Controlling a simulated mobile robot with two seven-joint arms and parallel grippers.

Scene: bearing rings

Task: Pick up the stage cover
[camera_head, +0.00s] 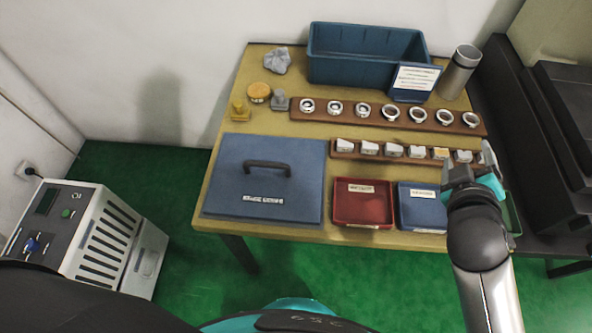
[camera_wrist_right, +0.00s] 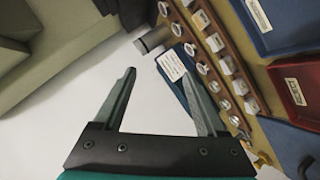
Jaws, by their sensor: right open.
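The stage cover (camera_head: 230,180) is a flat blue square lid with a dark handle (camera_head: 267,167) on top and a white label near its front edge. It lies at the left front of the wooden table. My right gripper (camera_head: 468,168) is over the table's right side, well to the right of the cover. In the right wrist view its two fingers (camera_wrist_right: 165,95) are apart with nothing between them. The cover is not clearly identifiable in that view. My left gripper does not show.
A red tray (camera_head: 362,221) and a blue tray (camera_head: 421,226) stand between cover and right gripper. Wooden racks hold several rings (camera_head: 390,112) and small blocks (camera_head: 394,151). A blue bin (camera_head: 345,70), sign (camera_head: 414,94) and metal cylinder (camera_head: 458,73) stand behind. A yellow block (camera_head: 240,112) sits behind the cover.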

